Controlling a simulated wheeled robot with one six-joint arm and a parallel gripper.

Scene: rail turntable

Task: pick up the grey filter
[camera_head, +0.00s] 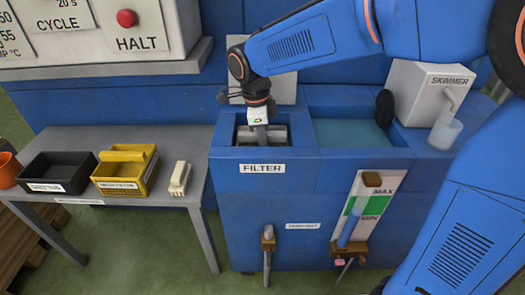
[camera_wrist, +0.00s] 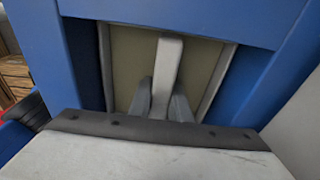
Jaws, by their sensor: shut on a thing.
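The grey filter (camera_head: 276,133) sits in the square opening of the blue housing (camera_head: 228,153) above the FILTER label. In the wrist view its raised grey handle bar (camera_wrist: 166,65) crosses a beige panel with a grey frame. My gripper (camera_head: 262,138) points down into the opening from above. In the wrist view its two fingers (camera_wrist: 161,103) are shut on the handle bar, one on each side. The filter is still within the opening's walls. Its lower part is hidden inside the housing.
A tank with teal liquid (camera_head: 350,134) is right of the opening, with a white SKIMMER box (camera_head: 428,92) beyond. A grey table (camera_head: 190,188) at left holds a black bin (camera_head: 57,172), a yellow tray (camera_head: 125,180) and a small cream part (camera_head: 180,178). A level gauge (camera_head: 367,205) is on the front.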

